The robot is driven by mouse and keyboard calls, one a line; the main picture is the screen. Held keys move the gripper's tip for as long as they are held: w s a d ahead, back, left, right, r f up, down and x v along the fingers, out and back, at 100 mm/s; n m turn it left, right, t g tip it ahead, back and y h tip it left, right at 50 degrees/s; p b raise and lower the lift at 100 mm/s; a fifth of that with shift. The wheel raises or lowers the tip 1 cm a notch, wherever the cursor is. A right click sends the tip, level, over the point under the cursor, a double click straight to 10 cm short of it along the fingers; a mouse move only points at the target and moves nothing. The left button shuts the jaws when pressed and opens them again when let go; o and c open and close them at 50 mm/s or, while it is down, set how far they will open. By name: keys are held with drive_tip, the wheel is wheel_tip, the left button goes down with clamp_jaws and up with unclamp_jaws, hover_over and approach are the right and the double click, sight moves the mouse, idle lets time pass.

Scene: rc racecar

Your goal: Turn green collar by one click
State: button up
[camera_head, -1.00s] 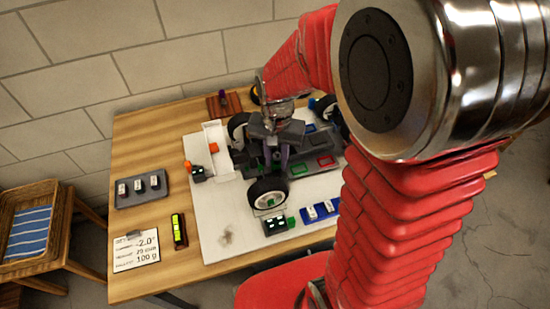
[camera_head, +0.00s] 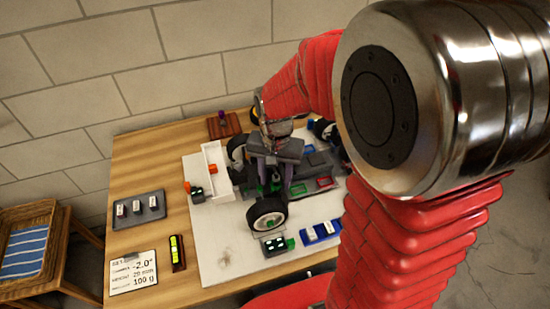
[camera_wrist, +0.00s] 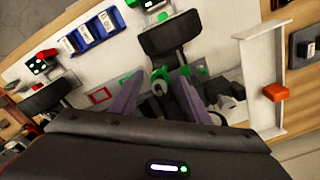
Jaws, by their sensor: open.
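A green collar (camera_wrist: 160,73) sits on a grey ring-ended part of the car, just behind the nearest black wheel (camera_wrist: 168,36). My gripper (camera_wrist: 159,84) is open, with one purple-grey finger to each side of the collar. I cannot tell whether either finger touches it. In the head view my gripper (camera_head: 274,180) reaches down over the near-left corner of the racecar (camera_head: 318,172). There the wheel (camera_head: 267,214) is clear, but the fingers and dark gripper body largely hide the collar.
A white tray (camera_head: 214,158) stands left of the car, and a blue tray (camera_head: 321,232) lies in front. A dark tray (camera_head: 141,207), a note card (camera_head: 133,272) and a yellow-green level (camera_head: 177,253) lie at left. My arm hides the table's right side.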

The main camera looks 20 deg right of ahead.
wheel_tip(320, 180, up, 13)
idle(0.5)
drive_tip(key=shift+f, duration=0.1)
idle(0.3)
drive_tip(key=s+r+n+t, duration=0.2)
drive_tip(key=s+n, duration=0.1)
drive_tip(key=s, duration=0.3)
drive_tip(key=s+r+n+t, duration=0.2)
drive_tip(key=s+n+t, duration=0.1)
drive_tip(key=s, duration=0.3)
drive_tip(key=shift+a+r+n+t, duration=0.2)
drive_tip(key=shift+r+n+t, duration=0.05)
drive_tip(key=shift+n+t, duration=0.05)
